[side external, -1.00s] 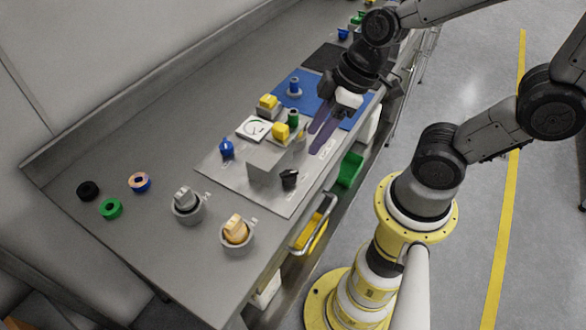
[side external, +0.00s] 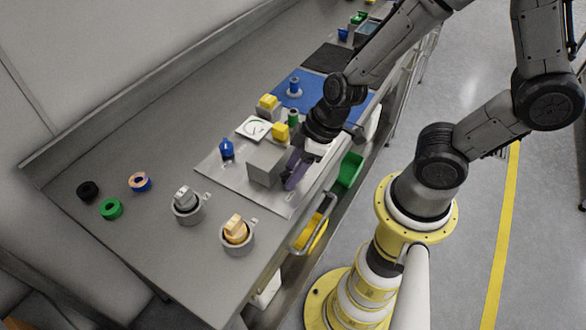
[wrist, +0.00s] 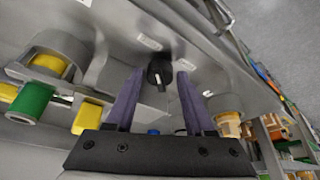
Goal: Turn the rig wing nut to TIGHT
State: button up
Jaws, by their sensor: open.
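A black knob (wrist: 158,72) with a pale mark shows in the wrist view, on the grey rig plate (wrist: 110,30) near small white labels. It may be the rig wing nut; I cannot read the labels. My gripper (wrist: 159,90) has its two purple fingers apart, one to each side of the knob in this view. No contact is visible. In the side view my gripper (side external: 294,172) is low over the right edge of the rig plate (side external: 225,172), beside the grey box (side external: 266,164). It hides the knob there.
A blue knob (side external: 227,149), a white dial (side external: 254,128), a yellow block (side external: 281,131) and a green cylinder (side external: 293,117) stand near the grey box. Two round holders (side external: 237,238) (side external: 188,209) and several rings (side external: 111,208) lie to the left. The bench's back-left area is clear.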

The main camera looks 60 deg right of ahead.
jog(key=shift+f, duration=0.1)
grip_shut()
dwell(0.3)
jog(key=shift+m, duration=0.3)
jog(key=shift+a+m+h, duration=0.1)
jog(key=shift+m+h, duration=0.3)
jog(key=shift+m, duration=0.5)
jog(key=m+h, duration=0.1)
jog(key=m, duration=0.3)
jog(key=shift+a+m+h, duration=0.15)
jog(key=shift+m+h, duration=0.15)
jog(key=shift+h, duration=0.1)
jog(key=m+h, duration=0.1)
jog(key=m, duration=0.2)
jog(key=m+h, duration=0.1)
jog(key=m, duration=0.2)
jog(key=shift+a, duration=0.2)
jog(key=shift+m+g, duration=0.3)
